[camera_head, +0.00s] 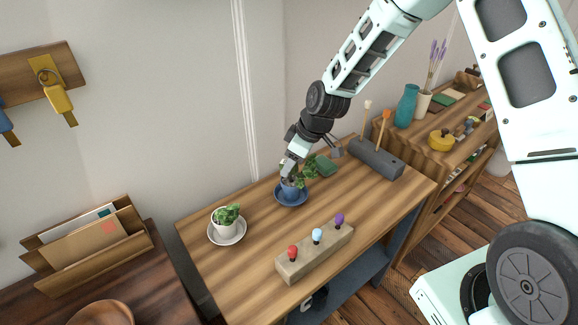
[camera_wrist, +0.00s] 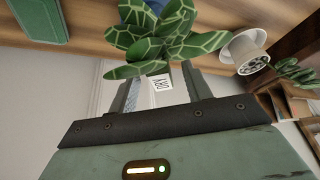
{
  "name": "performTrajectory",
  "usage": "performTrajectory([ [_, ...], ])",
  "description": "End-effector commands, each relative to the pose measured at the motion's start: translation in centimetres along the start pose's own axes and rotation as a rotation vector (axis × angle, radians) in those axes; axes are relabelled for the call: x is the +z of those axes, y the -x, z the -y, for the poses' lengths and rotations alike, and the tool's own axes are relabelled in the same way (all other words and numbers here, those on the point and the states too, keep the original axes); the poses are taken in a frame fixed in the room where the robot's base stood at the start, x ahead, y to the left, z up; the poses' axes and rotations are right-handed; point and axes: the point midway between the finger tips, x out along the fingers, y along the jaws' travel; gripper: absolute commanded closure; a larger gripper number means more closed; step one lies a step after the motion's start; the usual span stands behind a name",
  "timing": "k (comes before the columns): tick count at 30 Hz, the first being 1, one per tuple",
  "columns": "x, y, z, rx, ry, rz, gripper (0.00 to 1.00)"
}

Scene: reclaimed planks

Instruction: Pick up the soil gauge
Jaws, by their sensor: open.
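A small white label reading "DRY" (camera_wrist: 161,82), which appears to be the soil gauge's face, shows between my fingers in the wrist view. The rest of the gauge is hidden, and I cannot make it out in the head view. My gripper (camera_head: 289,168) is open, with its two fingers (camera_wrist: 163,88) on either side of the label; I cannot tell if they touch it. A leafy green plant (camera_wrist: 170,35) is just beyond the fingertips. It also shows in the head view (camera_head: 309,168), growing in a blue pot (camera_head: 290,190) on a blue saucer (camera_head: 291,198).
On the wooden table (camera_head: 260,235) stand a white potted plant (camera_head: 226,221), a block with red, light-blue and purple knobs (camera_head: 315,252), and a grey holder (camera_head: 375,158) with upright sticks. A green object (camera_head: 326,166) lies behind the plant. The wall is close behind.

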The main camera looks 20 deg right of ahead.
Motion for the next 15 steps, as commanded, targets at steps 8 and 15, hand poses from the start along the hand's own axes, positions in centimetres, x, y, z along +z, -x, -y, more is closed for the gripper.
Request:
performTrajectory([
  [8,0.0,-1.8,0.0,0.000,0.000,0.000,0.51],
  [15,0.0,-1.8,0.0,0.000,0.001,0.000,0.79],
])
